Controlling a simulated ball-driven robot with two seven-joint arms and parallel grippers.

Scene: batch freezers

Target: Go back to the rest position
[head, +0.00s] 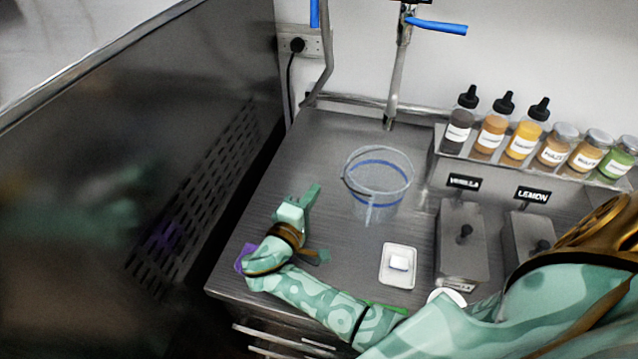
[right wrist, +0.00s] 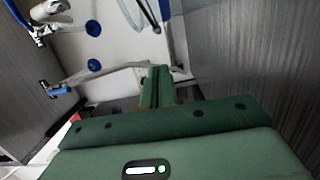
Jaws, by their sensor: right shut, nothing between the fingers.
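My right gripper (head: 311,192) is over the left part of the grey counter (head: 325,140) in the head view. Its fingers are closed together and hold nothing. My teal patterned arm reaches to it from the lower right. In the right wrist view the closed green fingers (right wrist: 157,86) point at the wall and pipes. A clear bucket with a blue band (head: 378,183) stands to the right of the gripper, apart from it. My left gripper is not in view.
A white tray (head: 386,277) holds a white block. A purple item (head: 243,259) lies partly behind my wrist. Labelled bottles and jars stand on a shelf above lidded steel containers (head: 463,240). A tap (head: 398,80) rises behind the bucket. A steel machine (head: 150,170) stands left.

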